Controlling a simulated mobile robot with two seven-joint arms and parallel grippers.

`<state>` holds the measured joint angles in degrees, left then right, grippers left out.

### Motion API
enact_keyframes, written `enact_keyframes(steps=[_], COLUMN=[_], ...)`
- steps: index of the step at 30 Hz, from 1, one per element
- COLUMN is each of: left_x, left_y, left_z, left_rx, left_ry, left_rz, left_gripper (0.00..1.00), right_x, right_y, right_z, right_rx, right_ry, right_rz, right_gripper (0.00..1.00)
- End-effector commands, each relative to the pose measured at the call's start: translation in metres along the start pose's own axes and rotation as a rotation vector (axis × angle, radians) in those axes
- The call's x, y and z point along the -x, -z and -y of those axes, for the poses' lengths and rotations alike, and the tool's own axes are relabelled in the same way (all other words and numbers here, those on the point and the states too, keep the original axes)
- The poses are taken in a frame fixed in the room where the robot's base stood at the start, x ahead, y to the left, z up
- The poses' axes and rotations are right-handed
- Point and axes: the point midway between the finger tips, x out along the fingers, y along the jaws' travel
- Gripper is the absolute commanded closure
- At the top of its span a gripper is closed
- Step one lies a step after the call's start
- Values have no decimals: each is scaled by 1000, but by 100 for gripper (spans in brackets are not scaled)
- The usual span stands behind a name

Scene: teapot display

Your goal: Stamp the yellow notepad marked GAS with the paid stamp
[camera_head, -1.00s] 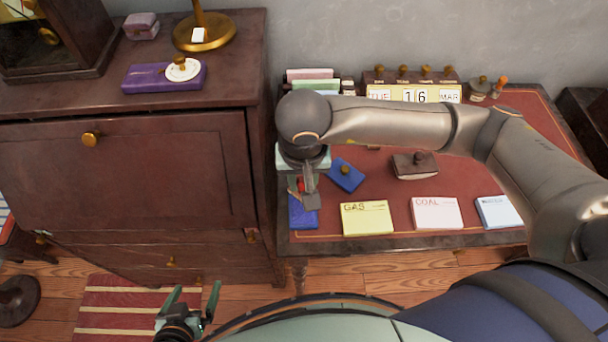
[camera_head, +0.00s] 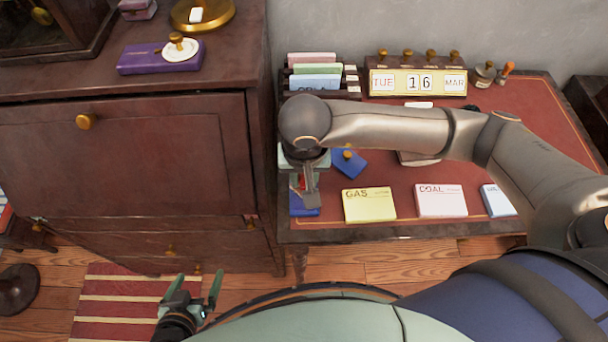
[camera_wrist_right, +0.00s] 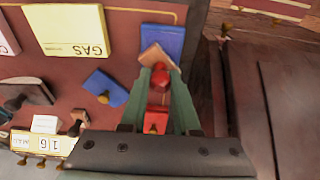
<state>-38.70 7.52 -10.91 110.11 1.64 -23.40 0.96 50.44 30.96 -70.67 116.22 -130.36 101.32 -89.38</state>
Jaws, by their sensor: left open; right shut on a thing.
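The yellow notepad marked GAS (camera_head: 369,205) lies flat near the desk's front edge; it also shows in the right wrist view (camera_wrist_right: 68,30). My right gripper (camera_head: 305,197) is left of it, by a blue pad (camera_head: 304,207). In the right wrist view my right gripper (camera_wrist_right: 160,75) is shut on a stamp (camera_wrist_right: 158,56) with a tan block and red handle, beside or over the blue pad (camera_wrist_right: 164,38). I cannot tell whether the stamp touches the pad, and its printing face is hidden. My left gripper (camera_head: 196,292) is open and empty, low over the floor.
A pink COAL notepad (camera_head: 441,201) and a pale blue notepad (camera_head: 497,201) lie right of GAS. A blue block with a gold knob (camera_head: 349,163) lies behind. A calendar (camera_head: 417,82) and letter rack (camera_head: 314,77) stand at the back. A wooden cabinet (camera_head: 130,160) borders the desk's left.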

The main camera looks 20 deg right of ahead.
Motion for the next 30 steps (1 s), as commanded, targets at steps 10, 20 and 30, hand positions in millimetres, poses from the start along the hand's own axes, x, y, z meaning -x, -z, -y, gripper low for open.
enact_keyframes(steps=[10,20,30], left_x=[-1,-3,-6], left_y=[1,-2,-5], left_z=[0,0,1], left_rx=[-1,-1,-2], left_ry=[-1,0,0], left_rz=[-4,-5,-5], left_gripper=[0,0,0], right_x=[0,-4,-8], right_y=[0,0,-1], right_z=[0,0,0], right_rx=[0,0,0], right_ry=[0,0,0], right_rz=[0,-1,-1], right_gripper=[100,100,100])
